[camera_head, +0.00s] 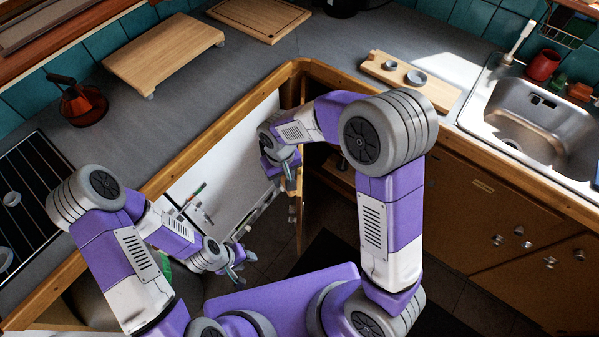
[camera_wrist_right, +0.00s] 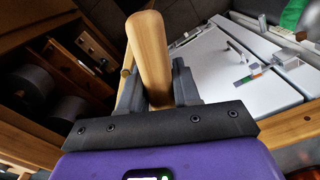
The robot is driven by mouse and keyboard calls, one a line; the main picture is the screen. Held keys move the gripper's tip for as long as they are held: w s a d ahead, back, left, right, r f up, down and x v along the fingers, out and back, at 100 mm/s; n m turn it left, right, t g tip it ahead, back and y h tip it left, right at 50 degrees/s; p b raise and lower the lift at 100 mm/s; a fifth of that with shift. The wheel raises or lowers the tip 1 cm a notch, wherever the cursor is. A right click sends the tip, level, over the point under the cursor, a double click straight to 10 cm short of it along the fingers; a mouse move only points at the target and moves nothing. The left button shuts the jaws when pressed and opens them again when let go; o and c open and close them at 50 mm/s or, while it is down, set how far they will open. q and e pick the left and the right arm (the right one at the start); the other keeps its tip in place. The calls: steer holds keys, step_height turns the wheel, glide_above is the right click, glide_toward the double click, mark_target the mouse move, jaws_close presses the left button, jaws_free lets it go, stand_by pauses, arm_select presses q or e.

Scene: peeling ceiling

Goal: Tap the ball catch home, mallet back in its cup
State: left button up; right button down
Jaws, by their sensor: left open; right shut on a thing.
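My right gripper (camera_head: 286,172) is inside the corner opening under the counter, shut on a pale wooden cylinder that looks like part of the mallet. In the right wrist view the wooden cylinder (camera_wrist_right: 150,55) stands up between the two fingers of my right gripper (camera_wrist_right: 158,88). I cannot tell the mallet's other end. My left gripper (camera_head: 236,262) is open and empty, low in front of the white panel (camera_head: 232,145). A wooden board (camera_head: 440,95) on the counter carries round grey metal pieces (camera_head: 415,77), possibly the cup. I cannot make out the ball catch clearly.
The wooden counter edge (camera_head: 215,130) runs around the opening close to my right arm. A sink (camera_head: 545,120) is at the right. Cutting boards (camera_head: 165,55) and a red-brown pot (camera_head: 82,103) stand on the left counter. Dark round things (camera_wrist_right: 70,110) sit on a shelf.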

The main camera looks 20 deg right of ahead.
stand_by(0.5)
steer(key=s+d, duration=0.2)
steer(key=d, duration=0.6)
steer(key=shift+s+d, duration=0.2)
steer(key=shift+d, duration=0.05)
steer(key=shift+f+b, duration=0.45)
step_height(320, 180, down, 5)
steer(key=b, duration=0.4)
step_height(320, 180, up, 6)
steer(key=p, duration=0.4)
steer(key=shift+f, duration=0.1)
